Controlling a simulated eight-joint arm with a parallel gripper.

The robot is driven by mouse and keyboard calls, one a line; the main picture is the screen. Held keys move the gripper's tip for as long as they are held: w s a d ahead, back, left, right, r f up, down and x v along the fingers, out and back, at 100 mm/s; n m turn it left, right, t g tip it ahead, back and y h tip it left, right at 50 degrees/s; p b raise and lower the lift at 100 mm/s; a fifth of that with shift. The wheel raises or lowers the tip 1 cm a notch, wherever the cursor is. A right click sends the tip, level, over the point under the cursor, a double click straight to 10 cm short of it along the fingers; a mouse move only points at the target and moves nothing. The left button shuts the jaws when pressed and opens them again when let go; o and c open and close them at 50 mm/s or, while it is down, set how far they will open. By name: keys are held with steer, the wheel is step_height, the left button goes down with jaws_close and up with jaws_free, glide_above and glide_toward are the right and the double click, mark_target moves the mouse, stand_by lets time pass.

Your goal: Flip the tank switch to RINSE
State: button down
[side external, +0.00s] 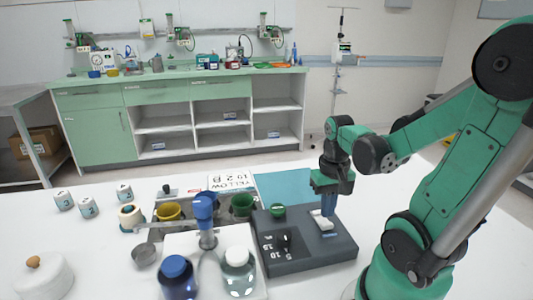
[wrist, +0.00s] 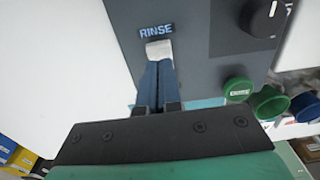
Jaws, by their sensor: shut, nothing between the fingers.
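The grey control box (side external: 330,252) sits on the white table. Its white switch (side external: 320,219) is at the box's right side, beside my gripper's fingers. In the wrist view the white switch (wrist: 159,50) lies right at the edge of the blue RINSE label (wrist: 156,31); any opposite label is not visible. My gripper (side external: 328,228) points down over the box with its blue fingers together and empty. In the wrist view the tips of my gripper (wrist: 158,66) are right at the switch's near end; I cannot tell whether they touch it.
A black dial (wrist: 265,18) and a green knob (side external: 278,211) are on the box. Left of it stand a green cup (side external: 242,205), a yellow cup (side external: 168,211), a blue-topped dispenser (side external: 204,207) and two jars.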

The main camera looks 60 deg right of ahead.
steer(key=shift+f, duration=1.1)
stand_by(0.3)
steer(key=shift+r, duration=3.55)
steer(key=w+a+r+n+t, duration=0.2)
steer(key=w+a+n+t, duration=0.5)
steer(key=a, duration=0.6)
steer(key=w+n, duration=0.2)
steer(key=w, duration=0.1)
steer(key=shift+w+a, duration=0.3)
steer(key=shift+a, duration=0.05)
